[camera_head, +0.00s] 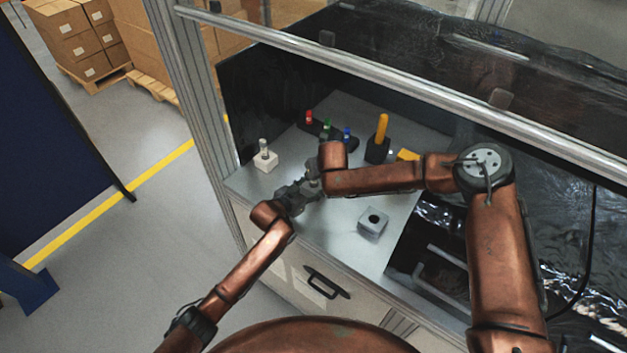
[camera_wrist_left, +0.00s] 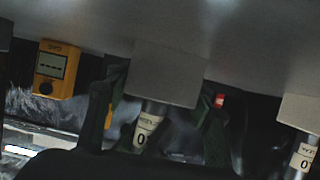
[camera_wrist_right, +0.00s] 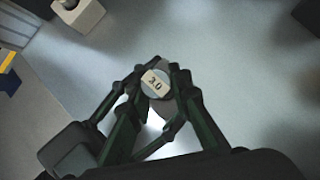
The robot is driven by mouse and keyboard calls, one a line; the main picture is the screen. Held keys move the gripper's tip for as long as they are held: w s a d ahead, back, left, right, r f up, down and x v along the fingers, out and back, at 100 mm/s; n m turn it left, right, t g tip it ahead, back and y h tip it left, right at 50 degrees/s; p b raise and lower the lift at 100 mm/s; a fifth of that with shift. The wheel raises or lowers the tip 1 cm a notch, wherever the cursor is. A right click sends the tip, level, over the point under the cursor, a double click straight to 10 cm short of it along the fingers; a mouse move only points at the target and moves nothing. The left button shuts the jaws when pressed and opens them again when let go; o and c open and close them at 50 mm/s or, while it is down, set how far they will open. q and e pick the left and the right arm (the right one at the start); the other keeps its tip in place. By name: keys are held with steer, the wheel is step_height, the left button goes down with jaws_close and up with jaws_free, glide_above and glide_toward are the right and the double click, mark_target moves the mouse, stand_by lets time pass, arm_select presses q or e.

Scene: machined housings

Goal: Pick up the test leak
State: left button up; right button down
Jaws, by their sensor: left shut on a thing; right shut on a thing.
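In the left wrist view, which looks upside down, a labelled cylinder (camera_wrist_left: 150,125) stands in a white block (camera_wrist_left: 165,78). My left gripper (camera_wrist_left: 163,88) has its fingers on both sides of this block and is shut on it. In the head view my left gripper (camera_head: 300,193) meets my right one at the table, and they hide the block and leak there.
A white block with another cylinder (camera_head: 265,160) stands to the left, and a grey block with a dark round top (camera_head: 373,222) to the right. Red, green and blue-topped items (camera_head: 327,127), a yellow-handled tool (camera_head: 382,130) and a yellow device (camera_head: 407,155) stand behind. Frame bars border the bench.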

step_height(320, 180, up, 10)
steer(key=shift+r, duration=0.1)
stand_by(0.5)
arm_select(q)
steer(key=o, duration=1.3)
steer(key=shift+c, duration=0.2)
steer(key=v, duration=1.2)
steer(key=shift+a+f, duration=0.15)
arm_select(e)
steer(key=shift+a, duration=0.1)
